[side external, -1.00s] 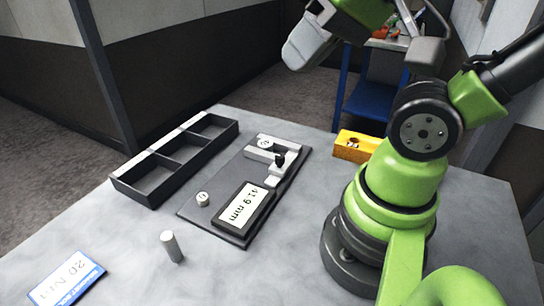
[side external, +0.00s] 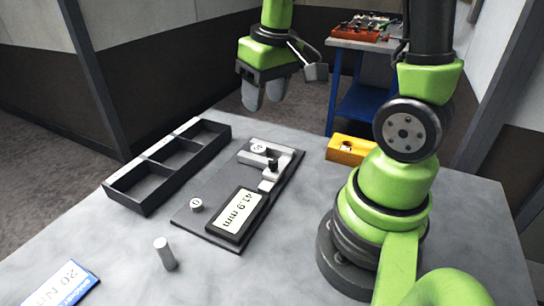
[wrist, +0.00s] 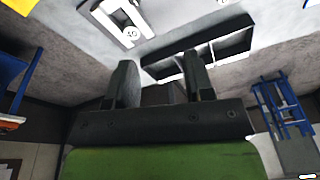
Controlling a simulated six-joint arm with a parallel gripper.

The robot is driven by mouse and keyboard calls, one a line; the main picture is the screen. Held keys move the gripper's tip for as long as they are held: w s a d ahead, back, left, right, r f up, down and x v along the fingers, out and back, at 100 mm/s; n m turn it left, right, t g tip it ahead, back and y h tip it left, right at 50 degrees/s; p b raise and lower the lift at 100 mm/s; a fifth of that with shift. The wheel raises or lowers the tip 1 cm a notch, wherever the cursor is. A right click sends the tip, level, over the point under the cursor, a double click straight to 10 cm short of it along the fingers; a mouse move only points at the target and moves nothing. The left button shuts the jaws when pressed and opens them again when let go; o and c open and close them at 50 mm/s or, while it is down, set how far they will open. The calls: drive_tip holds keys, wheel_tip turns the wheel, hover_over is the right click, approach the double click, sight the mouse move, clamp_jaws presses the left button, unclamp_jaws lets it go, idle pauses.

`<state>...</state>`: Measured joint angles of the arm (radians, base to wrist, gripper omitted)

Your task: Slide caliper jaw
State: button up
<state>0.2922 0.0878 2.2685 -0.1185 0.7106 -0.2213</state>
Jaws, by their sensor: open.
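The caliper is a dark plate (side external: 205,207) with pale jaws (side external: 267,150) at its far end, a black knob (side external: 273,165) on the jaw part, and a display (side external: 237,212) reading 41.9 mm. A pale round disc (side external: 258,147) with a mark sits at the jaws; contact is hard to tell. The jaws also show at the top of the wrist view (wrist: 112,14). My gripper (side external: 263,100) is open and empty, pointing down, well above the bench near the caliper's far end. Its two fingers stand apart in the wrist view (wrist: 160,72).
A black tray with several compartments (side external: 150,200) lies left of the caliper. A small round button (side external: 196,204) is on the plate. A yellow block (side external: 350,150) lies right. Bare bench surrounds the cylinder.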

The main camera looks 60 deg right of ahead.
drive_tip(key=g, duration=0.2)
approach(272, 160)
wheel_tip(272, 160, down, 9)
drive_tip(key=shift+d+f, duration=0.1)
drive_tip(key=shift+f, duration=0.05)
